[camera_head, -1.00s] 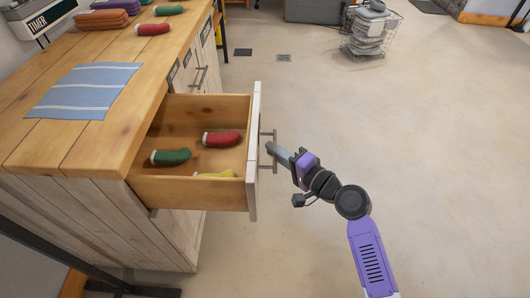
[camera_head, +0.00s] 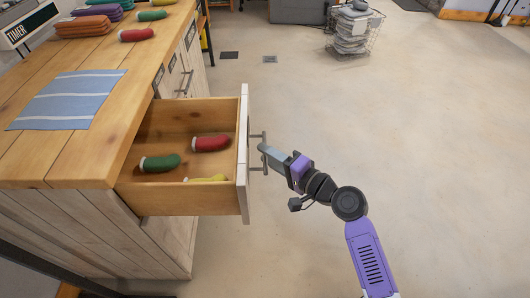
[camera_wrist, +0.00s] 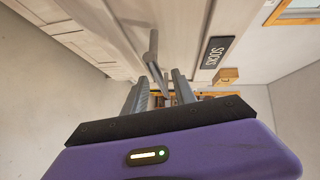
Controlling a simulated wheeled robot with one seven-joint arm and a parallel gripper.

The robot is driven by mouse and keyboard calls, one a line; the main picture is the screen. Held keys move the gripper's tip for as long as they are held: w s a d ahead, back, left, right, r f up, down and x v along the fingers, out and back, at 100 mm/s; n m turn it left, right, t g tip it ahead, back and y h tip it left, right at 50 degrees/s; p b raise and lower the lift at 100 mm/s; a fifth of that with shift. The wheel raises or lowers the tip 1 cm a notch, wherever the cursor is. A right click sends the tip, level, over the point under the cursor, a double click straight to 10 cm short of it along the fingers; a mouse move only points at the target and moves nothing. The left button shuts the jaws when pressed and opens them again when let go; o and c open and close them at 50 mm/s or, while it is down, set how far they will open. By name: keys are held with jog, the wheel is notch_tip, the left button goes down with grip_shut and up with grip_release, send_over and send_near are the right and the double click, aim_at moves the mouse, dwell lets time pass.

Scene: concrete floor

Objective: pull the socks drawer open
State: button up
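The socks drawer (camera_head: 165,200) is pulled well out of the wooden dresser. Its white front (camera_head: 243,155) faces right, and a dark label reading "SOCKS" (camera_wrist: 215,52) shows in the wrist view. A grey bar handle (camera_head: 265,140) stands out from the front. My gripper (camera_head: 264,149) is at this handle. In the wrist view its two grey fingers (camera_wrist: 160,80) lie on either side of the handle bar (camera_wrist: 152,45); finger contact is partly hidden.
The dresser top (camera_head: 120,100) holds a striped blue cloth (camera_head: 67,98), folded stacks and rolled socks. More drawers with handles lie farther back. A wire basket (camera_head: 354,35) of folded cloth stands at the back. The concrete floor (camera_head: 420,130) to the right is clear.

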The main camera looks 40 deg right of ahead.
jog(key=s, duration=0.6)
jog(key=shift+s+d+r, duration=0.15)
jog(key=shift+d+r, duration=0.3)
jog(key=s+d+r+n+h, duration=0.1)
jog(key=s+d+n+h, duration=0.1)
jog(key=s+n+h, duration=0.5)
jog(key=s+a+r+n+g+y, duration=0.1)
jog(key=s+a+n+y, duration=0.25)
jog(key=s+a, duration=0.55)
jog(key=s+a+r+n+y, duration=0.2)
jog(key=s+a+n, duration=0.3)
jog(key=s, duration=0.7)
notch_tip(320, 180, up, 18)
jog(key=p, duration=1.8)
jog(key=shift+w+d+m+h, duration=0.15)
jog(key=shift+m+h, duration=0.2)
